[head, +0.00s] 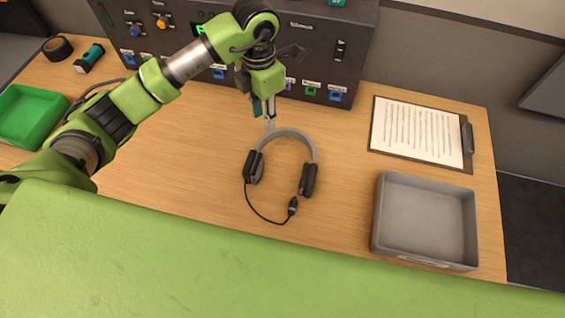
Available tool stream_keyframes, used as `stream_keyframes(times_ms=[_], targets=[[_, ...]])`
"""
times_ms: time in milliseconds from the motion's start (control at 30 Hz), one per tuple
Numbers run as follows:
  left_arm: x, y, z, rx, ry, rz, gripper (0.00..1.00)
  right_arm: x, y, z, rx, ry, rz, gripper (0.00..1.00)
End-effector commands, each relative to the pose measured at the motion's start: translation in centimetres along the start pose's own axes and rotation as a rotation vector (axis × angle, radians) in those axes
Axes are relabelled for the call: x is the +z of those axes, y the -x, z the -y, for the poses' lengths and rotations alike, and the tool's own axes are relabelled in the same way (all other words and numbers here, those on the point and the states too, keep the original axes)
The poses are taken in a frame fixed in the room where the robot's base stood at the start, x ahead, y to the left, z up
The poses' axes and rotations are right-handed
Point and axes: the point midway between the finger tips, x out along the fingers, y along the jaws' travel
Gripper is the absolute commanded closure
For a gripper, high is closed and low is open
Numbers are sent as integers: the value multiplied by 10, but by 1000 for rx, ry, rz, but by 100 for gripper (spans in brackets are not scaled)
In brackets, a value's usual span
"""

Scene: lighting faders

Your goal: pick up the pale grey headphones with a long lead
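The pale grey headphones (296,133) lie on the wooden table near the middle of the head view. Their grey band arches toward the back and the two dark ear cups face the front. A thin black lead loops from the left cup to a dark plug (292,206) in front. My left gripper (270,124) points down at the left part of the top of the band. Its narrow fingers look close together; whether they touch or hold the band I cannot tell. My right gripper is out of view.
A dark control panel (312,48) stands along the back. A grey tray (381,218) and a clipboard (417,133) are at right. A green bin (60,110), a flashlight (89,58) and a black tape roll (57,48) are at left. The table left of the headphones is clear.

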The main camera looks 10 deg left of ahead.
Motion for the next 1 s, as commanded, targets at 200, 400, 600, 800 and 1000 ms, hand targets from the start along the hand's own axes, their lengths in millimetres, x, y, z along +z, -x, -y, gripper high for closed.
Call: stream_keyframes(times_ms=[200, 400, 600, 800, 1000], targets=[[0, -40, 2, -5, 0, -1, 72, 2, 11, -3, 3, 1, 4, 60], [0, -55, 2, -4, -2, 2, 72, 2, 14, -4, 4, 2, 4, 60], [-3, -79, 4, -8, 0, -2, 72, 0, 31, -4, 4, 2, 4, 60], [-2, -104, 3, -5, -2, 1, 72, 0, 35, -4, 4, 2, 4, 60], [-2, -107, 2, -4, -2, 3, 72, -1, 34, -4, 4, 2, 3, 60]])
